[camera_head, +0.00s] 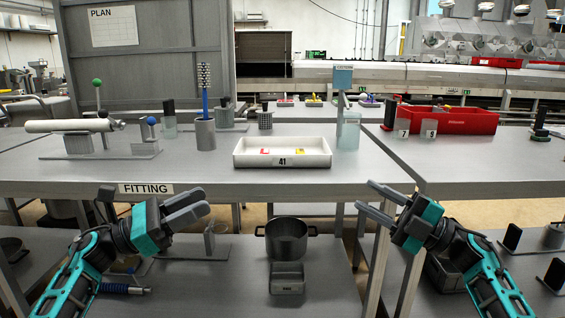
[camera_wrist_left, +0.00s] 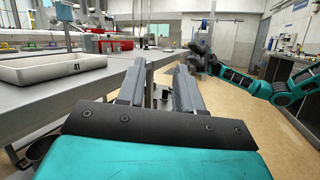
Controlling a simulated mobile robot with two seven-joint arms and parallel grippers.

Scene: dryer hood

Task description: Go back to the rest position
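My left gripper (camera_head: 187,208) is in front of the table's front edge, near the FITTING label (camera_head: 146,189), pointing inward to the right. In the left wrist view its two fingers (camera_wrist_left: 158,90) stand apart with nothing between them. My right gripper (camera_head: 375,201) is in front of the table on the right side, pointing inward to the left. Its fingers are apart and nothing shows between them. Both grippers are clear of the things on the tabletop. The right arm also shows in the left wrist view (camera_wrist_left: 270,88).
The grey table (camera_head: 200,178) holds a white tray (camera_head: 283,163) marked 41, a brush in a cup (camera_head: 205,134) and a white cylinder on a stand (camera_head: 70,125). A red bin (camera_head: 450,120) stands at right. A pot (camera_head: 286,240) sits on the lower shelf (camera_head: 220,280).

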